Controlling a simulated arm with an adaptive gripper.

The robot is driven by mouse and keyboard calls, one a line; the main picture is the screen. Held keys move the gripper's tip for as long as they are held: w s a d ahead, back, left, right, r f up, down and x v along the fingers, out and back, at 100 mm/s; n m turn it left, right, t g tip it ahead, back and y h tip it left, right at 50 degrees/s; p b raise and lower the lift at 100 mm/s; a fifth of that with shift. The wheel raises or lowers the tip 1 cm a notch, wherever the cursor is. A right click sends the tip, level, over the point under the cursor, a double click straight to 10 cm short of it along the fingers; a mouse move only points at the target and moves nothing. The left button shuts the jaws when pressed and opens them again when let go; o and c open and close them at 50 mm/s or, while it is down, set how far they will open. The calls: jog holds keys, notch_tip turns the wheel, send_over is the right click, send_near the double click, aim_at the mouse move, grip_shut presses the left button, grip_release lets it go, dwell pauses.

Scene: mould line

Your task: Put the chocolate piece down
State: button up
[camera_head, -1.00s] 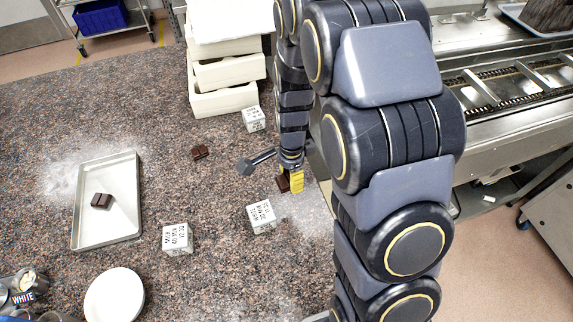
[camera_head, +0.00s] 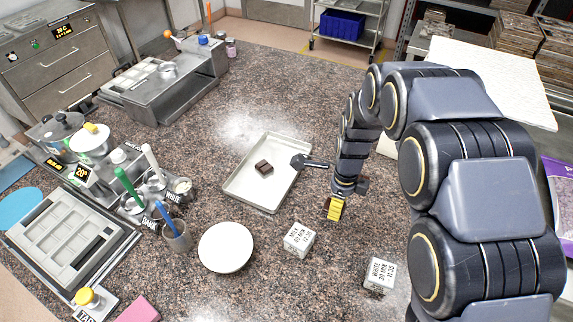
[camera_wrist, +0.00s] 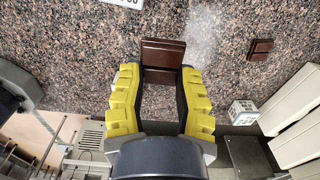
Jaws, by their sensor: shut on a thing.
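My gripper (camera_head: 335,209) has yellow ribbed fingers and hangs over the counter, right of the tray. In the wrist view, my gripper (camera_wrist: 162,78) is shut on a dark brown chocolate piece (camera_wrist: 163,52), which sits between the fingertips. In the head view the fingers mostly cover that piece. Its height above the counter is hard to judge. Another chocolate piece (camera_head: 264,167) lies in the shallow metal tray (camera_head: 252,199). A further chocolate piece (camera_wrist: 260,49) lies on the speckled counter at the right of the wrist view.
A MILK label cube (camera_head: 298,240) and a WHITE label cube (camera_head: 380,275) stand on the near side of my gripper. A round white plate (camera_head: 226,247) lies left of them. A tool holder with a blue-handled tool (camera_head: 174,228) stands further left. The counter behind the tray is clear.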

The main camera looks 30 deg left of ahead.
jog(key=s+a, duration=0.3)
jog(key=a, duration=0.9)
send_over(269, 187)
notch_tip(269, 187, down, 9)
jog(key=shift+s+d+r, duration=0.1)
jog(key=shift+s+d, duration=0.05)
jog(key=shift+f, duration=0.45)
notch_tip(269, 187, down, 3)
jog(key=o, duration=0.9)
